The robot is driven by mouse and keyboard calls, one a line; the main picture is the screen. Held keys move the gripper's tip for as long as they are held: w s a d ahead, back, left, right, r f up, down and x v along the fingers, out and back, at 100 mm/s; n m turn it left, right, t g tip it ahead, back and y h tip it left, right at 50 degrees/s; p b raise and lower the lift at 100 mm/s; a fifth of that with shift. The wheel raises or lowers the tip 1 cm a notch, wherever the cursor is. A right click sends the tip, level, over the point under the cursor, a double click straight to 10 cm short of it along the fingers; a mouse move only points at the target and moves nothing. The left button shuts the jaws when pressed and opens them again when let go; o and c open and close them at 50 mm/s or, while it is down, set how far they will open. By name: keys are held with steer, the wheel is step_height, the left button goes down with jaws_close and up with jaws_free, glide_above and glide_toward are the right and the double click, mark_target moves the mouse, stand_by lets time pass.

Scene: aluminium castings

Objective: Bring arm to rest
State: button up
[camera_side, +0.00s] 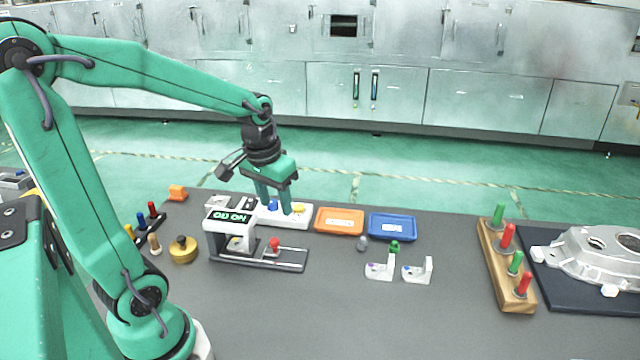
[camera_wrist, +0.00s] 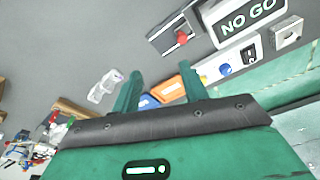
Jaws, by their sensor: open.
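My arm reaches out from the left in the side view. My gripper (camera_side: 275,203) points down with its two green fingers apart and nothing between them. Its fingertips overlap the white button box (camera_side: 306,220), which has a blue and a yellow button; I cannot tell whether they touch it. In the wrist view, my gripper (camera_wrist: 160,72) is also open and empty, with bare grey table beyond the fingertips.
A gauge stand (camera_side: 216,244) reads NO GO in the wrist view. An orange tray (camera_side: 319,229), blue tray (camera_side: 392,238) and two small white brackets (camera_side: 379,271) lie to the right. A wooden peg rack (camera_side: 508,275) and large casting (camera_side: 590,262) stand farther right. The front middle is clear.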

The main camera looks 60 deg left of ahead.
steer(key=s+d+r+m+t, duration=0.3)
steer(key=s+d+r, duration=0.3)
steer(key=d, duration=0.3)
steer(key=shift+s+r+m+t+h, duration=0.15)
steer(key=shift+s+m+t+h, duration=0.15)
steer(key=shift+s+m, duration=0.25)
